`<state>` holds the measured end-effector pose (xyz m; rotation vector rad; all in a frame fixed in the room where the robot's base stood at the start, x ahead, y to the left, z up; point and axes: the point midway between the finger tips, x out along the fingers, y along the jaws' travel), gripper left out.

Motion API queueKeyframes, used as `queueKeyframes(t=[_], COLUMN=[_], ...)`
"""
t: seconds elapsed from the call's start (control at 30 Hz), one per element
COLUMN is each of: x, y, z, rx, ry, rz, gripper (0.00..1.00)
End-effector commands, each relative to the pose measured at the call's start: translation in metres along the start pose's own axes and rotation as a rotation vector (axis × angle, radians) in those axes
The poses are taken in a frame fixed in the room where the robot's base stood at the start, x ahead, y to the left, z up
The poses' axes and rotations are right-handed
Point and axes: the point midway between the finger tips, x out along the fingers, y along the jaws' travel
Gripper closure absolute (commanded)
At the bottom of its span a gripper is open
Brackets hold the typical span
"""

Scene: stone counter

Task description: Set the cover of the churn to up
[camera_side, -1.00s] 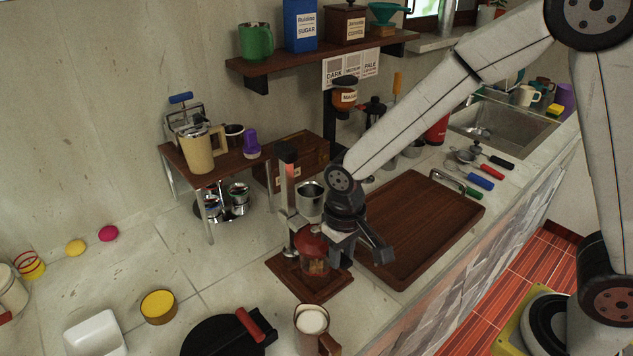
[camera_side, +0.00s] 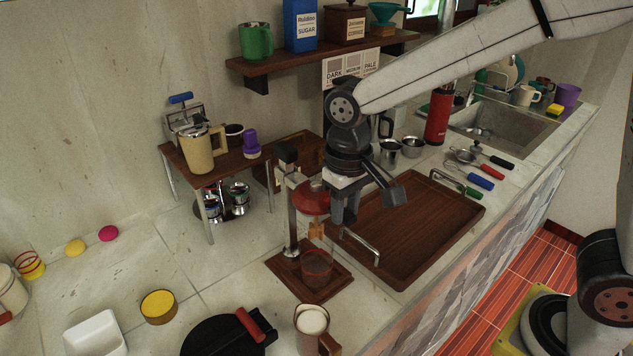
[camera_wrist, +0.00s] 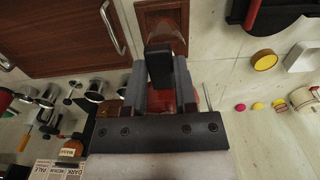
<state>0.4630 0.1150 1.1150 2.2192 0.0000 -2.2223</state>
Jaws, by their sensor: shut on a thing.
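The churn stands on a square wooden base (camera_side: 284,268) with a metal post (camera_side: 292,225). Its red cover (camera_side: 311,203) is raised well above the clear glass jar (camera_side: 317,268). A wooden paddle (camera_side: 316,230) hangs below the cover, above the jar's rim. My gripper (camera_side: 342,214) is right beside the cover. In the wrist view my gripper (camera_wrist: 162,85) is shut on a black handle (camera_wrist: 159,62) between its fingers. The handle's join to the cover is hidden.
A wooden tray (camera_side: 430,225) with metal handles lies right of the churn. A mug (camera_side: 311,322) and a round black appliance (camera_side: 215,338) stand in front. A small raised table (camera_side: 215,172) with a tan jug (camera_side: 198,150) stands behind left.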

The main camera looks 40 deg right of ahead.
Motion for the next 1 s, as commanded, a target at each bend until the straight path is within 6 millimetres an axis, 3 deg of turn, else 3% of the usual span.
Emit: queueKeyframes(t=[0.3, 0.33, 0.43, 0.77, 1.0], x=[-0.007, -0.008, -0.007, -0.005, -0.018], y=[0.000, 0.000, 0.000, 0.000, 0.000], z=[-0.002, -0.002, -0.002, -0.001, -0.001], rx=[0.001, 0.001, 0.001, 0.001, 0.001], ry=[0.009, 0.009, 0.008, 0.003, 0.005], rz=[-0.003, -0.003, -0.002, -0.001, -0.002], gripper=[1.00, 0.58, 0.29, 0.29, 0.29])
